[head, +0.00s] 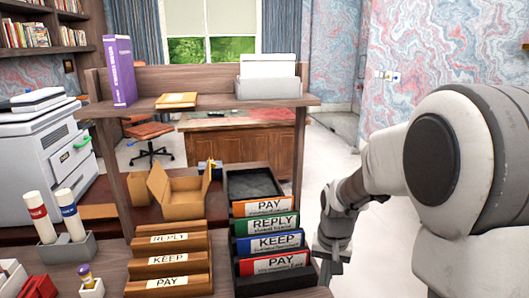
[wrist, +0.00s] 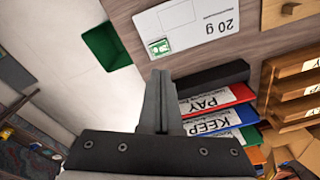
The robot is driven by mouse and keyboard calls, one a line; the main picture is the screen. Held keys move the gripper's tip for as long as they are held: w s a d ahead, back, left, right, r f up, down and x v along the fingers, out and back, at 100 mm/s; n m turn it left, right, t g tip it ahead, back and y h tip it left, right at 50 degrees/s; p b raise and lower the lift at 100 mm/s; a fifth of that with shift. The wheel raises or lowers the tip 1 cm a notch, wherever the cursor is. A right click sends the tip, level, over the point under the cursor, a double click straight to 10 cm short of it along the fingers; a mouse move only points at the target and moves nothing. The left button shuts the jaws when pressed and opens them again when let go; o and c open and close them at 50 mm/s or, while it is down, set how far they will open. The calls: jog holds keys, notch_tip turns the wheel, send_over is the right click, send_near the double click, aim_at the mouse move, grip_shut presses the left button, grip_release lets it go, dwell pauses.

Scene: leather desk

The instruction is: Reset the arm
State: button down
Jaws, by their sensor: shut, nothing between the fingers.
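My gripper (wrist: 160,78) is shut and empty, with its two fingers pressed together in the wrist view. In the head view my arm comes in from the right and bends down beside the desk organiser, and the fingertips cannot be made out there. In the wrist view the fingers sit over the desk edge, just left of a black tray with coloured label folders (wrist: 212,98). The same folders, marked PAY, REPLY, KEEP and PAY, stand in a black rack in the head view (head: 270,241).
Wooden label sorters (head: 168,260) stand left of the black rack. An open cardboard box (head: 180,190) is behind them. A white card marked 20 g (wrist: 188,28) lies on the desk. A green bin (wrist: 106,46) stands on the floor beside it. A shelf (head: 200,103) spans the back.

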jog(key=s+r+n+t+p, duration=0.2)
jog(key=s+r+n+t, duration=0.1)
jog(key=s+r, duration=1.5)
jog(key=shift+s+r+t+p, duration=0.15)
jog(key=shift+s+t+p, duration=0.25)
jog(key=shift+s+t, duration=0.4)
